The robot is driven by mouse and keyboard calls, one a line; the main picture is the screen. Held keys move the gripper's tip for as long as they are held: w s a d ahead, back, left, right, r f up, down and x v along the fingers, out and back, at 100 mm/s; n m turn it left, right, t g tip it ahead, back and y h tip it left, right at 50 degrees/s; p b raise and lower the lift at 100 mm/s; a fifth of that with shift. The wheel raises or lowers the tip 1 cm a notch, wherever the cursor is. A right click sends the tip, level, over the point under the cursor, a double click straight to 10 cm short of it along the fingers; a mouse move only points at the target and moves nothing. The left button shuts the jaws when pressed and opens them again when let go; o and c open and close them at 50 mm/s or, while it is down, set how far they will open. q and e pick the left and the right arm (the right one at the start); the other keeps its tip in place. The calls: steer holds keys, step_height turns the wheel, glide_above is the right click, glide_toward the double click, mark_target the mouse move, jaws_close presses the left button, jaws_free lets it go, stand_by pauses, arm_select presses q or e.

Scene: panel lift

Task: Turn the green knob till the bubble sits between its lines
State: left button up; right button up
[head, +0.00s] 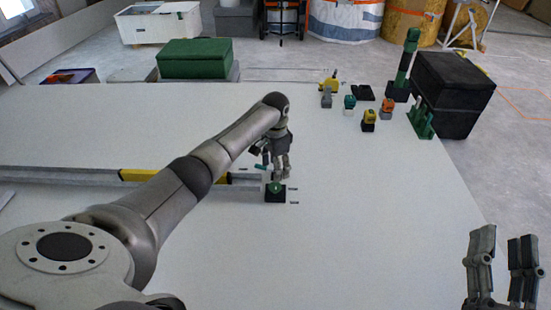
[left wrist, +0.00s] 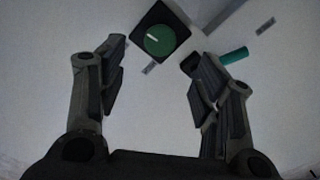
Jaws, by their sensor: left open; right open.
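The green knob (head: 276,187) sits on a small black square base (head: 275,197) on the white panel. In the left wrist view the knob (left wrist: 160,40) shows a white pointer mark and lies just beyond the fingertips. My left gripper (head: 283,176) is above and just behind the knob, pointing down. In the left wrist view its fingers (left wrist: 155,58) are apart with nothing between them. My right gripper (head: 503,255) is open and empty at the lower right. A long bar with yellow parts (head: 132,175) lies left of the knob, partly behind my arm. I cannot make out a bubble or its lines.
A small green cylinder (left wrist: 234,56) lies near the knob. Several small coloured pieces, including an orange one (head: 388,105), stand at the back right beside a black box (head: 453,92). A green case (head: 194,58) is at the back left. The panel's front right is clear.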

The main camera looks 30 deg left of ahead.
arm_select(q)
step_height(320, 180, up, 4)
steer(key=shift+f, duration=0.1)
stand_by(0.6)
